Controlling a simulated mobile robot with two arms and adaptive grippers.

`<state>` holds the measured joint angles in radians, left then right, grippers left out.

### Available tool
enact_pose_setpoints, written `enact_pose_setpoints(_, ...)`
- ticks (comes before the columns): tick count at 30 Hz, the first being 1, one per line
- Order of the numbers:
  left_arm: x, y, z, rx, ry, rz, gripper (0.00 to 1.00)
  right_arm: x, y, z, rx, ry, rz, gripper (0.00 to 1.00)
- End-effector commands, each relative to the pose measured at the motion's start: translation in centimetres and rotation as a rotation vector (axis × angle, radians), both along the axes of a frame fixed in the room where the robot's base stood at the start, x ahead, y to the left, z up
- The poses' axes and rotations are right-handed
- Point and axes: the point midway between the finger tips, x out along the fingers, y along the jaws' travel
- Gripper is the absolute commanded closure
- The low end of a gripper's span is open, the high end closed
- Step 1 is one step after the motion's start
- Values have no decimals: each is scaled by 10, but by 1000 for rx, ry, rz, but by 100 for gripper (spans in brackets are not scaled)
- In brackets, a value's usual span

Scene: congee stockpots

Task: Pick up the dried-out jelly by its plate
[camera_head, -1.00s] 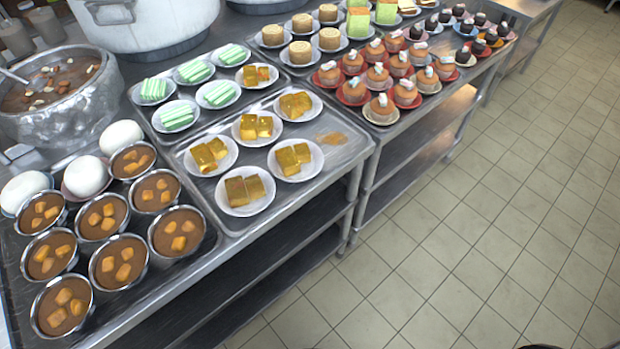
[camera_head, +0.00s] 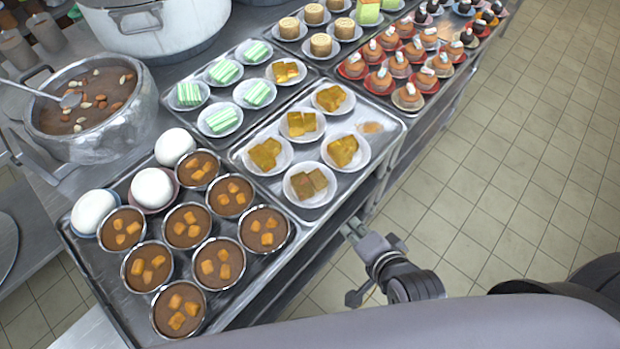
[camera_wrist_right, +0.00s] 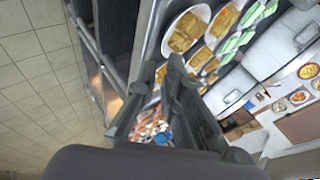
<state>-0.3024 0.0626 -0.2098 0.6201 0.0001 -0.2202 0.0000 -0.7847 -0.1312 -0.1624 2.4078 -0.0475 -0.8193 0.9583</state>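The dried-out jelly (camera_head: 318,179) looks browner and duller than the other jellies. It lies on a small white plate (camera_head: 299,203) at the near edge of the jelly tray, closest to the aisle. My right gripper (camera_head: 352,262) is open and empty, beside the table edge, below and right of that plate and apart from it. In the right wrist view its two dark fingers (camera_wrist_right: 160,66) are spread, with jelly plates beyond them; which of these is the dried-out one I cannot tell. My left gripper is not in view.
Yellow jellies on plates (camera_head: 264,153) (camera_head: 345,150) stand close behind. Metal cups of brown dessert (camera_head: 263,229) stand left on their tray. A congee pot (camera_head: 90,100) stands at the back left. The tiled floor (camera_head: 500,180) on the right is clear.

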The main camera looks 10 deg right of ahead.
Motion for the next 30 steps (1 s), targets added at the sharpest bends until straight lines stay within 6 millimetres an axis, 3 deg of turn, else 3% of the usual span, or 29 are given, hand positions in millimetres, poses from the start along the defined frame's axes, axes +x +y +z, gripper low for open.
enact_pose_setpoints(4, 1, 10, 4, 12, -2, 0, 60, 6, -2, 9, 16, -11, -21, 92)
enact_pose_setpoints(11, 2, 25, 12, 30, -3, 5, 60, 39, 3, -19, 14, -12, -19, 92)
enact_pose_setpoints(21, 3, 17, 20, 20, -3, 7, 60, 83, 10, -59, 13, -12, -18, 92)
enact_pose_setpoints(30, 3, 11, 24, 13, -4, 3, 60, 97, 12, -71, 13, -12, -18, 92)
